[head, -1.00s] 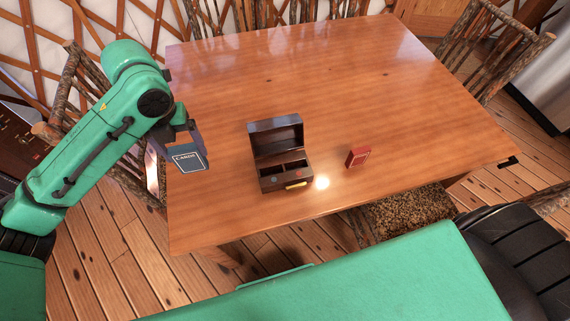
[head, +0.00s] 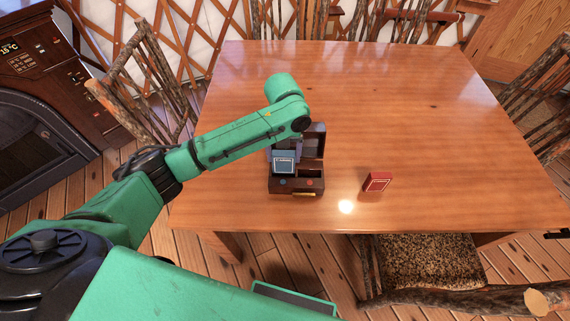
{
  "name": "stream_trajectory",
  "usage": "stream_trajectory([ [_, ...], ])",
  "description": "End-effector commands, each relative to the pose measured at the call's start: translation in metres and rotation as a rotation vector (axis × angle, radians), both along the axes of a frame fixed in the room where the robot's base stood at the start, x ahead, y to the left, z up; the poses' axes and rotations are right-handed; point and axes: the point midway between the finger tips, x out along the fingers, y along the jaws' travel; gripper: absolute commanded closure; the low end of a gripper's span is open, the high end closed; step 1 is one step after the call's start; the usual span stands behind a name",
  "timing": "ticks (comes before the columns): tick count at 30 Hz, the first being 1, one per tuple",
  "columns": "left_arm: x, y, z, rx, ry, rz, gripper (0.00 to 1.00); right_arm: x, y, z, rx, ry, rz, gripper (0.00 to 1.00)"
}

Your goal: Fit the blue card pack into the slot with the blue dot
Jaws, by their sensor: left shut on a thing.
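The blue card pack (head: 284,163) is upright, over or in the left compartment of the dark wooden box (head: 296,189); I cannot tell how deep it sits. My left gripper (head: 284,151) is shut on its top, and the forearm hides part of the grip. The box stands on the table with its lid open at the back. Its front has a blue dot (head: 283,182) at left and a red dot (head: 310,183) at right. The right compartment (head: 310,174) looks empty. My right gripper is not in view.
A red card pack (head: 376,182) lies on the wooden table (head: 430,130) to the right of the box. The table is otherwise clear. Branch-built chairs (head: 150,85) stand around it. A stove-like unit (head: 45,90) is at the far left.

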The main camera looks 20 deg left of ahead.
Motion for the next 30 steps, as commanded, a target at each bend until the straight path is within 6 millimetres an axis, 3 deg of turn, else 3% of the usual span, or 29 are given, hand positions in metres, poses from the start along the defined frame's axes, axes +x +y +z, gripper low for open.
stream_trajectory([
  [9,0.000,0.000,-0.051,0.000,0.000,0.001,0.77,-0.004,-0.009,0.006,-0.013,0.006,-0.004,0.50],
  [19,0.000,0.000,-0.057,0.000,-0.001,0.000,0.77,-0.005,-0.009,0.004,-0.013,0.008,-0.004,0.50],
  [20,0.000,0.000,-0.057,0.000,0.000,0.000,0.14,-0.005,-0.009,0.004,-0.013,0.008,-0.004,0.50],
  [21,0.000,0.000,-0.057,0.000,-0.001,0.000,0.00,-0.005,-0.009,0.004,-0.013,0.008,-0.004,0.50],
  [30,0.001,0.000,-0.051,-0.001,-0.002,0.000,0.00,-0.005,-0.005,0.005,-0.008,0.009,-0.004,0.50],
])
